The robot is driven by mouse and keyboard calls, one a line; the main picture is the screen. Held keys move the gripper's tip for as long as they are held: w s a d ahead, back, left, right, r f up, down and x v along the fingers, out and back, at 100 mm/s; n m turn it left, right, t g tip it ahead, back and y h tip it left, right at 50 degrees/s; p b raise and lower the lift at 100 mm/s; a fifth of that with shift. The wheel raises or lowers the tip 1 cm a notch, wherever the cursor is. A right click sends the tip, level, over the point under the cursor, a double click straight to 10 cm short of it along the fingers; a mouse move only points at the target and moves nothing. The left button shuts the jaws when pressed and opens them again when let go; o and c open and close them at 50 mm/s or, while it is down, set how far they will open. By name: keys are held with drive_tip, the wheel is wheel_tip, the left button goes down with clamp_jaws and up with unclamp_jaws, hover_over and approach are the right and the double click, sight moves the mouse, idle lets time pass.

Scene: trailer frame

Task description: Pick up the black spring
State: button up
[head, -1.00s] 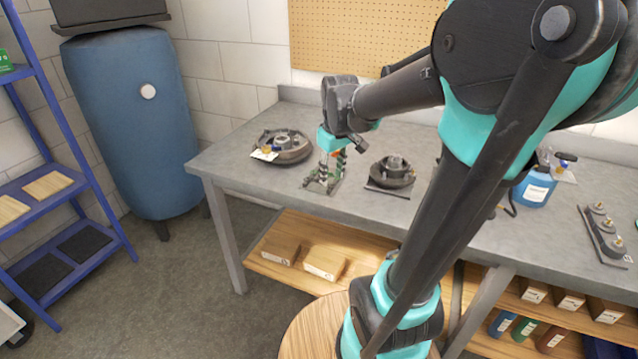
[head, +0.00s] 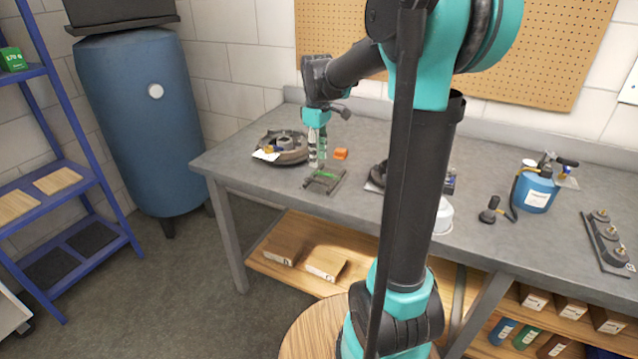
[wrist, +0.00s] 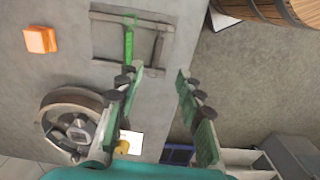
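A small dark metal rack (head: 338,187) lies on the grey workbench near its front edge. A bright green spring-like piece (wrist: 129,46) lies across it, also visible in the head view (head: 327,175). I cannot make out a black spring for certain; dark bars (wrist: 158,48) show at the rack's side, but their kind is unclear. My gripper (wrist: 156,72) is open and empty, its two fingers well apart. In the head view, my gripper (head: 317,158) points down behind and left of the rack, beside the round drum.
A round metal drum (head: 290,158) with a white tag is left of my gripper. An orange block (head: 341,154) lies just right of it. My arm partly hides a dark part (head: 377,176) and a white container (head: 443,217). A blue torch canister (head: 536,190) stands farther right.

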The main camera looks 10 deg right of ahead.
sight(319, 182)
drive_tip(key=f, duration=0.8)
drive_tip(key=shift+w+d+f, duration=0.1)
drive_tip(key=shift+w+d, duration=0.1)
clamp_jaws()
